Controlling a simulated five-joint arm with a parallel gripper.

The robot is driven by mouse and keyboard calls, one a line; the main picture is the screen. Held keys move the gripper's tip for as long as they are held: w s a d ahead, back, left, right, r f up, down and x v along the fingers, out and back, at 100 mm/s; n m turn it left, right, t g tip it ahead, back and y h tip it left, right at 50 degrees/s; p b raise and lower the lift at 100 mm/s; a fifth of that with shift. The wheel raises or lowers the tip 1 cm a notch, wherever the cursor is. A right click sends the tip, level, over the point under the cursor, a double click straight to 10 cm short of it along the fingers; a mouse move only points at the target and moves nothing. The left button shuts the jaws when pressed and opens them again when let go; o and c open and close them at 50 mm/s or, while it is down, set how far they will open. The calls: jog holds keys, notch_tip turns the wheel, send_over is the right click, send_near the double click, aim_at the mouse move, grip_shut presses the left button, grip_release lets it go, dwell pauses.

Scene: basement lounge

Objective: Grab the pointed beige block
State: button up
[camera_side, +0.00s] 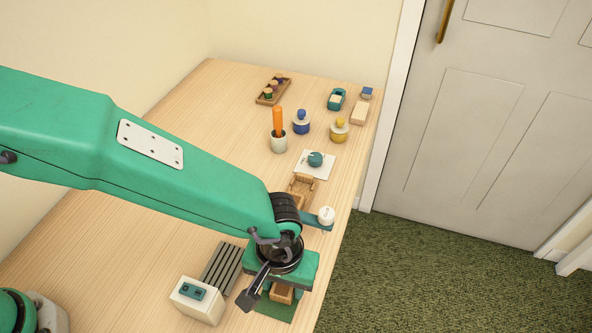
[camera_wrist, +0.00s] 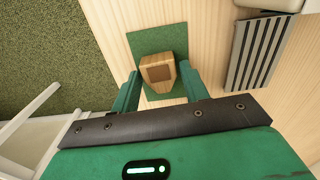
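The beige wooden block (camera_wrist: 158,68) rests on a small green mat (camera_wrist: 148,40) in the wrist view. It has a darker square patch on the face towards me, and its outline narrows to a blunt point on one side. My gripper (camera_wrist: 160,78) is open, with one green finger on each side of the block and gaps visible between. Contact is not visible. In the side view, part of the block (camera_side: 281,293) shows below my gripper, above the green mat (camera_side: 275,309); my gripper's body hides the rest.
A grey slatted rack (camera_side: 222,267) and a white box (camera_side: 197,301) stand close to the left of my gripper. The table's right edge is near.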

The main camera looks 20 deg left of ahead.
aim_at(283, 287)
jog(key=c, duration=0.6)
jog(key=shift+r, duration=0.15)
notch_tip(283, 287, up, 10)
jog(key=shift+f, duration=0.1)
dwell(0.6)
